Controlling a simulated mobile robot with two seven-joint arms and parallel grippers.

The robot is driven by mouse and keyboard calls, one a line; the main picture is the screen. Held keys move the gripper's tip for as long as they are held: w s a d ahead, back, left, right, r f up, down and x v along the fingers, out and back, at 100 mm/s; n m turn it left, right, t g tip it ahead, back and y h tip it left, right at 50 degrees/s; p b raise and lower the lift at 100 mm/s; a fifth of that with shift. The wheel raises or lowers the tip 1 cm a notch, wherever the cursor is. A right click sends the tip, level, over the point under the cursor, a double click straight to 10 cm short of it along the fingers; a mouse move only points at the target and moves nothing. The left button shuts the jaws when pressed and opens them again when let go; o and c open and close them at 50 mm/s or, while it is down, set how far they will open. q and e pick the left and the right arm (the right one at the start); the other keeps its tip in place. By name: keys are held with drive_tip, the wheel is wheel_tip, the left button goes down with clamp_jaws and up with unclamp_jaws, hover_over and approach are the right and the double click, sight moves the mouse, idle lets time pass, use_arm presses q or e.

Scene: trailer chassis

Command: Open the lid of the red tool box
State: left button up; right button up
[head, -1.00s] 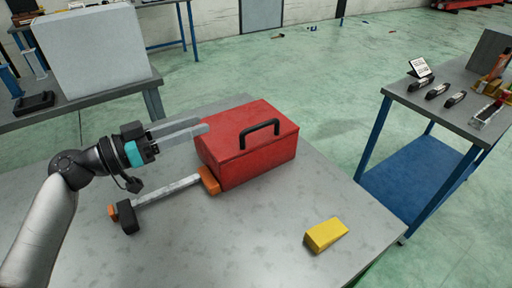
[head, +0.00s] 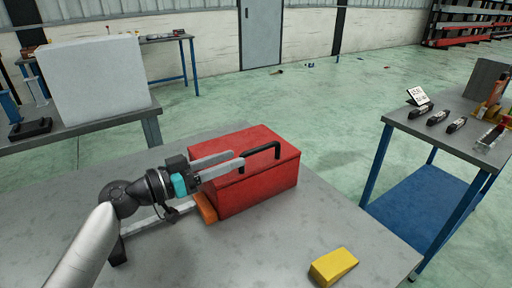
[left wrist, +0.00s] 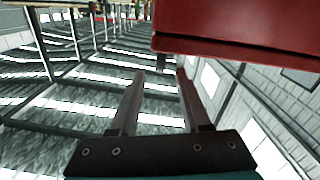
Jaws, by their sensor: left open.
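The red tool box (head: 258,184) sits on the grey table with its lid shut. A black handle (head: 262,152) stands on top of the lid. My left gripper (head: 238,162) is open and empty. In the head view its fingers overlap the box's left side, near lid height and left of the handle. In the left wrist view the open fingers (left wrist: 160,78) have nothing between them, and the tool box (left wrist: 240,28) fills the upper right. I cannot tell whether a finger touches the box. My right gripper is not in view.
A yellow wedge-shaped block (head: 333,266) lies at the table's front right. A clamp-like tool with an orange end (head: 205,207) lies against the box's left side, partly hidden by my arm. A side table (head: 400,122) with small items stands at right.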

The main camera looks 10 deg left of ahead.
sight(250, 152)
use_arm(q)
drive_tip(key=x, duration=0.6)
drive_tip(key=shift+p, duration=0.35)
drive_tip(key=shift+w+d, duration=0.5)
drive_tip(key=shift+w, duration=0.1)
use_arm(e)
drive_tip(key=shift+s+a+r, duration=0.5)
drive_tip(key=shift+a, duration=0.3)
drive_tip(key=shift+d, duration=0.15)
use_arm(q)
drive_tip(key=shift+c, duration=0.8)
clamp_jaws()
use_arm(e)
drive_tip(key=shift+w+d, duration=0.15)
use_arm(q)
drive_tip(key=shift+f, duration=0.1)
